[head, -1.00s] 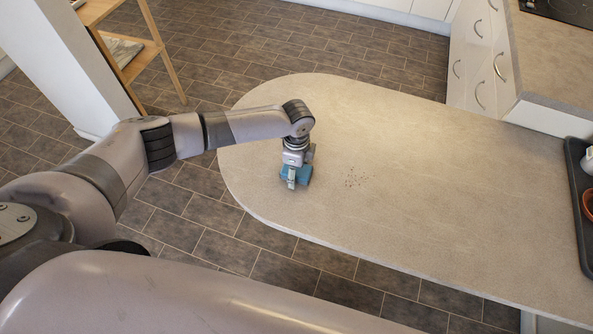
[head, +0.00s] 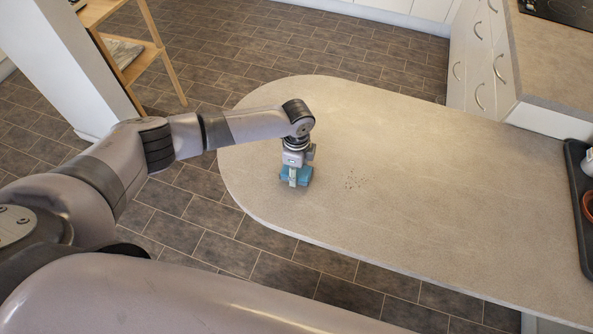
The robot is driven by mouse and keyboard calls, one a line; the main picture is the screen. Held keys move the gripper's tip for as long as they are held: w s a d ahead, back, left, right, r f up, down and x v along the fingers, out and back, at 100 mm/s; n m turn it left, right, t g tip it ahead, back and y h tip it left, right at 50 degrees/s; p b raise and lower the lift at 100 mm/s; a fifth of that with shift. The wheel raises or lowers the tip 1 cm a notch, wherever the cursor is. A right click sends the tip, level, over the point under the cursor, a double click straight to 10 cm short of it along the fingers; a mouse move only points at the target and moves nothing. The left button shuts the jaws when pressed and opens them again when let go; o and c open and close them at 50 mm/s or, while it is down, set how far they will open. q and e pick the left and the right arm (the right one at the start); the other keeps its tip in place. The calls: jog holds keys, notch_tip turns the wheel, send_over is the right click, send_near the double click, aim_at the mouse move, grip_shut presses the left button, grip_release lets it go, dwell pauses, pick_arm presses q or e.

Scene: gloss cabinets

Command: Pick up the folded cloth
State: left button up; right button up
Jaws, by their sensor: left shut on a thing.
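The folded cloth (head: 303,179) is a small blue bundle near the rounded left end of the pale counter (head: 430,170) in the head view. My left gripper (head: 293,181) reaches down over it from above and is shut on it. The gripper covers the middle of the cloth, and blue shows on both sides of the fingers. I cannot tell whether the cloth touches the counter. My right gripper is not in view.
A dark tray (head: 578,200) with a reddish-brown bowl (head: 589,204) stands at the right edge. The counter between is clear. A wooden shelf (head: 150,55) stands at the upper left.

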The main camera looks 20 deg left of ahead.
pick_arm(q)
notch_tip(320, 180, up, 20)
jog(key=b, duration=0.2)
jog(key=shift+f, duration=0.25)
